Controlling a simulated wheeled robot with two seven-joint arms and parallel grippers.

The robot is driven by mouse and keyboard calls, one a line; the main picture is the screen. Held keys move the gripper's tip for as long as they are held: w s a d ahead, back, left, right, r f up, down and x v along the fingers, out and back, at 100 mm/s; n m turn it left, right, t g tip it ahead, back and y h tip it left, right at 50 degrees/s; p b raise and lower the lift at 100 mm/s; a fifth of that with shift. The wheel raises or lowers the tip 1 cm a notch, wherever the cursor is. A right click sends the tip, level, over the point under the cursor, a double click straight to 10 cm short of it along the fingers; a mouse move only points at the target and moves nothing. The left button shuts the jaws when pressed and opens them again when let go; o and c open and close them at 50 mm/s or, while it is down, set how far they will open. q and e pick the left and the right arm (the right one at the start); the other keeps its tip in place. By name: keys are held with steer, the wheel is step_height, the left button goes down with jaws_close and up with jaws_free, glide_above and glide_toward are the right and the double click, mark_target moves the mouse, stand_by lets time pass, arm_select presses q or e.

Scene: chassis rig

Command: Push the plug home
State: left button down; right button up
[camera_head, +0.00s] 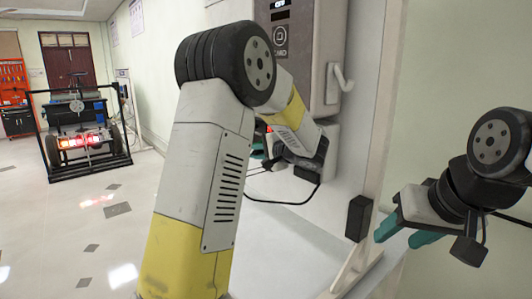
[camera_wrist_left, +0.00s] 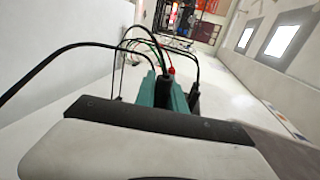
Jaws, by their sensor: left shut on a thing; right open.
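My left arm fills the middle of the head view and hides most of its gripper (camera_head: 257,154), whose teal finger shows only as a sliver. In the left wrist view, the left gripper's teal fingers (camera_wrist_left: 165,92) are shut on a dark piece that appears to be the plug, mostly hidden by the fingers and wrist. Black cables arch around them. I cannot make out the socket or whether the plug touches it. My right gripper (camera_head: 407,236) is open and empty at the right, apart from the wall unit.
A grey wall unit (camera_head: 323,45) with a small display and a side hook stands behind my left arm. A black cable (camera_head: 285,203) hangs below the left wrist. A black-framed chassis rig (camera_head: 85,140) stands far left. The tiled floor between is clear.

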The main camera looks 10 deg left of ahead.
arm_select(q)
steer(key=shift+w+d, duration=0.95)
steer(key=shift+w, duration=0.25)
stand_by(0.4)
steer(key=c, duration=1.3)
jaws_free()
steer(key=v, duration=0.7)
steer(key=shift+s+d+r, duration=0.1)
steer(key=shift+s+d, duration=0.1)
steer(key=shift+d, duration=0.15)
